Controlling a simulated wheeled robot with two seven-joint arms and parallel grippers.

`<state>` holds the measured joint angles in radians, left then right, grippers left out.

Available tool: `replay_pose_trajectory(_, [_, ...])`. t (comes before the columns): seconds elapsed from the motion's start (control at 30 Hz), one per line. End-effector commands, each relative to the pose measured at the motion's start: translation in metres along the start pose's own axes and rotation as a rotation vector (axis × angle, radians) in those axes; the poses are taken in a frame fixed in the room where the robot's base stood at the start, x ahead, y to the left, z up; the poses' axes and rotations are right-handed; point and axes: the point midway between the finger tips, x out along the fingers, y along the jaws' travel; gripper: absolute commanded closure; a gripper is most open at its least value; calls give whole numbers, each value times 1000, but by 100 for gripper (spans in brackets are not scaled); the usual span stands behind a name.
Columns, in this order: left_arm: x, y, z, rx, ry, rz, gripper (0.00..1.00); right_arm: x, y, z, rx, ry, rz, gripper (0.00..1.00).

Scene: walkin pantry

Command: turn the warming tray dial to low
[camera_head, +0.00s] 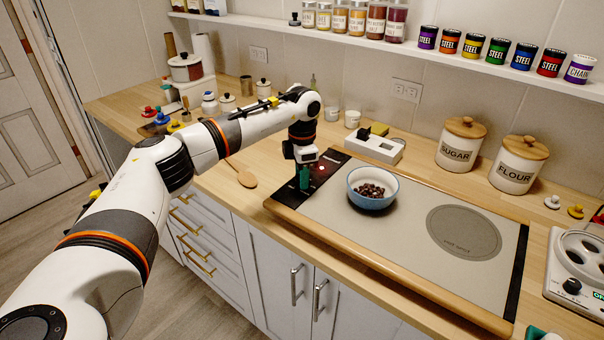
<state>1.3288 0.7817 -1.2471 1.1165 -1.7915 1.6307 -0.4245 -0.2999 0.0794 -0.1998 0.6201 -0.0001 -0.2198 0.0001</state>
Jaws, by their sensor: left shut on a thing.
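The warming tray (310,209) is a wide flat plate with a wooden front edge, set on the counter. A black control strip with a small red light (322,168) runs along its left end. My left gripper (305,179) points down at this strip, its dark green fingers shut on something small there. The dial is hidden by the fingers, so its setting cannot be read. A blue bowl (359,199) of dark round pieces stands on the tray. A green piece (537,333) at the bottom right edge may be my right gripper's fingertip; too little shows to tell.
A white device (376,148) stands behind the tray. Sugar (459,149) and flour (514,170) canisters stand at the back right. A white appliance with a black knob (580,270) is at the right edge. A wooden spoon (245,178) lies left of the tray.

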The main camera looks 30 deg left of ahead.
Motion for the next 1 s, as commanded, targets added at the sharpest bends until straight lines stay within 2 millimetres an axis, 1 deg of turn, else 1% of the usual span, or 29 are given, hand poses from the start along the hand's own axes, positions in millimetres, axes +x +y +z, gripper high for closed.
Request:
replay_pose_trajectory(0.1, [-2,-1,-1,63,5,-3,89,0,0,0,0,0,0,64])
replay_pose_trajectory(0.33, [-2,-1,-1,138,5,-3,89,0,0,0,0,0,0,64])
replay_pose_trajectory(0.87, [-2,-1,-1,162,5,-3,89,0,0,0,0,0,0,64])
replay_pose_trajectory(0.9, [-2,-1,-1,162,6,-3,63,0,0,0,-1,0,0,64])
replay_pose_trajectory(0.97, [-2,-1,-1,162,5,-3,53,0,0,0,-1,0,0,64])
replay_pose_trajectory(1.0, [-2,0,-1,162,4,-2,47,0,0,0,-1,0,0,64])
